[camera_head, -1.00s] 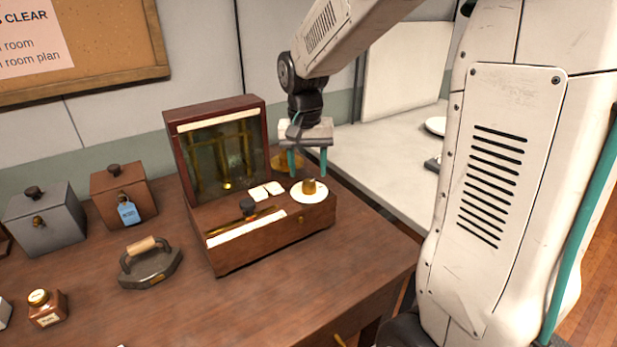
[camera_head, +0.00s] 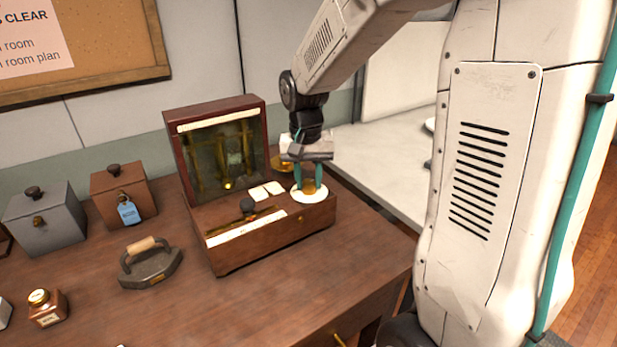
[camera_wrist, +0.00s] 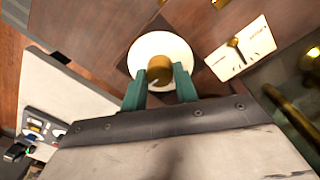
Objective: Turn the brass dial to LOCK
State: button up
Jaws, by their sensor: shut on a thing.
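The brass dial (camera_head: 309,188) stands on a round white plate (camera_head: 298,195) at the right end of the wooden box's top. My gripper (camera_head: 308,178) is over it, pointing down, with its teal fingers on both sides of the dial. In the wrist view the dial (camera_wrist: 159,70) sits between the fingertips (camera_wrist: 160,84), and the gripper is shut on it. The white plate (camera_wrist: 150,45) shows around it. No marks on the plate are legible, so the dial's setting cannot be read.
The wooden box (camera_head: 262,243) has an upright glass-fronted back (camera_head: 215,150) close to my gripper. An iron (camera_head: 150,265) and two lidded boxes stand left. The table front is clear.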

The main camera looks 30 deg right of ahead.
jog(key=shift+n, duration=0.3)
jog(key=n, duration=0.3)
jog(key=shift+n, duration=0.4)
jog(key=n, duration=0.4)
jog(key=shift+n, duration=0.3)
jog(key=n, duration=0.4)
jog(key=shift+t, duration=0.4)
jog(key=shift+n, duration=2.2)
jog(key=o, duration=1)
jog(key=shift+s, duration=0.1)
jog(key=shift+c, duration=0.2)
jog(key=shift+r, duration=0.15)
